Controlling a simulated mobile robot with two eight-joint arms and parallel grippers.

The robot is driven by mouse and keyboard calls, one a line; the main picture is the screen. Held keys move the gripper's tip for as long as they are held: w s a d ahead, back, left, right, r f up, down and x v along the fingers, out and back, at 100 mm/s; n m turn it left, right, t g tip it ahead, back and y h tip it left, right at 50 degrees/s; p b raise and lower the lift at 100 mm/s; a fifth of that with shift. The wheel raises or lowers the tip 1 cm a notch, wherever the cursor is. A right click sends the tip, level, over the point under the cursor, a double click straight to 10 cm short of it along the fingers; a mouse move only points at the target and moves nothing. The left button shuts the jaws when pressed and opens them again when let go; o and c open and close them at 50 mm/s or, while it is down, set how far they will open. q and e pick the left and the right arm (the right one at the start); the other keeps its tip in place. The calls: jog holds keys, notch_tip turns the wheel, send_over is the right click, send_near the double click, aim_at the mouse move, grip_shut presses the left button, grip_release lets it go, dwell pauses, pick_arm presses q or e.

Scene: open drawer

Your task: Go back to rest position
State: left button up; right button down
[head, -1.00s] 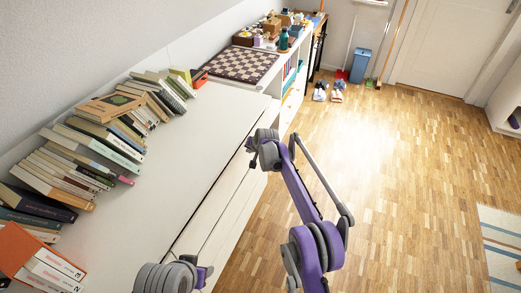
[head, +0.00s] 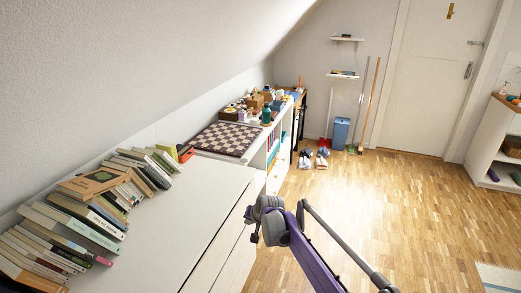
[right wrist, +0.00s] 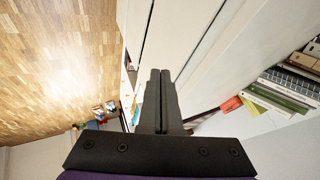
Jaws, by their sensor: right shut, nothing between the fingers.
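My right arm rises from the bottom right in the head view. Its gripper (head: 254,234) is by the front of the white dresser (head: 165,215), small and partly hidden by the grey wrist. In the right wrist view the two dark fingers (right wrist: 160,72) lie together, shut and empty. The drawer front (right wrist: 170,25) shows beyond them in that view, with a dark seam along it. I cannot tell how far any drawer is open. My left gripper is out of view.
A row of leaning books (head: 85,220) lies along the wall on the dresser top. A chessboard (head: 226,139) and small items stand on the shelf beyond. Shoes (head: 313,158) and a blue bin (head: 341,133) are at the back. The wooden floor (head: 400,200) at right is mostly clear.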

jog(key=s+d+r+n+h+p, duration=0.1)
jog(key=s+d+r+p, duration=0.1)
jog(key=s+d+r, duration=0.6)
jog(key=s+d+r+h+p, duration=0.1)
jog(key=s+d+r+p, duration=0.1)
jog(key=s+d+r, duration=0.7)
jog(key=s+d+f+p, duration=0.1)
jog(key=s+d, duration=0.1)
jog(key=s, duration=0.7)
jog(key=s+d+f+n+h+p, duration=0.1)
jog(key=s+d+f+p, duration=0.1)
jog(key=s, duration=0.7)
jog(key=s+d+f+h+p, duration=0.1)
jog(key=s+d, duration=0.2)
jog(key=s, duration=0.7)
jog(key=shift+d+f+g+p, duration=0.2)
jog(key=shift+d+g+p, duration=0.05)
jog(key=shift+g+p, duration=0.15)
